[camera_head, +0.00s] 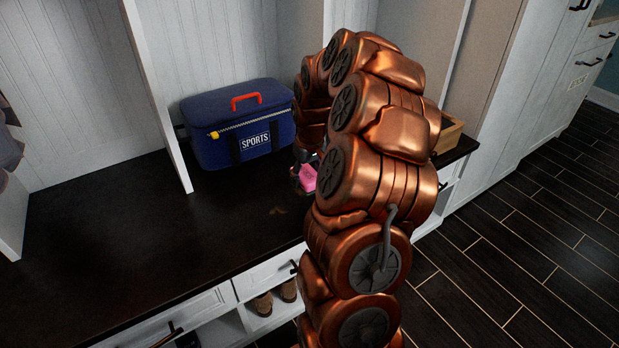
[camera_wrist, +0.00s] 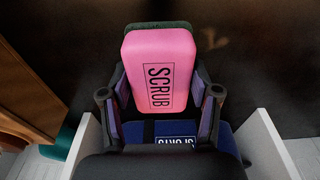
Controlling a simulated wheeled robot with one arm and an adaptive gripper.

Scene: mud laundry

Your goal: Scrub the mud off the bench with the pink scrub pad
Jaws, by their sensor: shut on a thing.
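The pink scrub pad (camera_wrist: 160,62), marked SCRUB and with a dark green edge, is held between the fingers of my gripper (camera_wrist: 160,92). In the head view the pad (camera_head: 308,178) shows as a small pink patch, and my gripper (camera_head: 304,172) is partly hidden by my copper arm. The dark bench (camera_head: 110,235) lies below. A faint brown mud smear (camera_head: 278,211) is on the bench, just left of and nearer than the pad. A dim brownish spot (camera_wrist: 208,38) shows right of the pad in the wrist view. I cannot tell whether the pad touches the bench.
A blue SPORTS bag (camera_head: 238,128) with a red handle stands on the bench behind the gripper. A wooden box (camera_head: 449,134) sits at the right end, partly behind my arm. A white divider (camera_head: 160,100) rises left of the bag. The bench's left part is clear.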

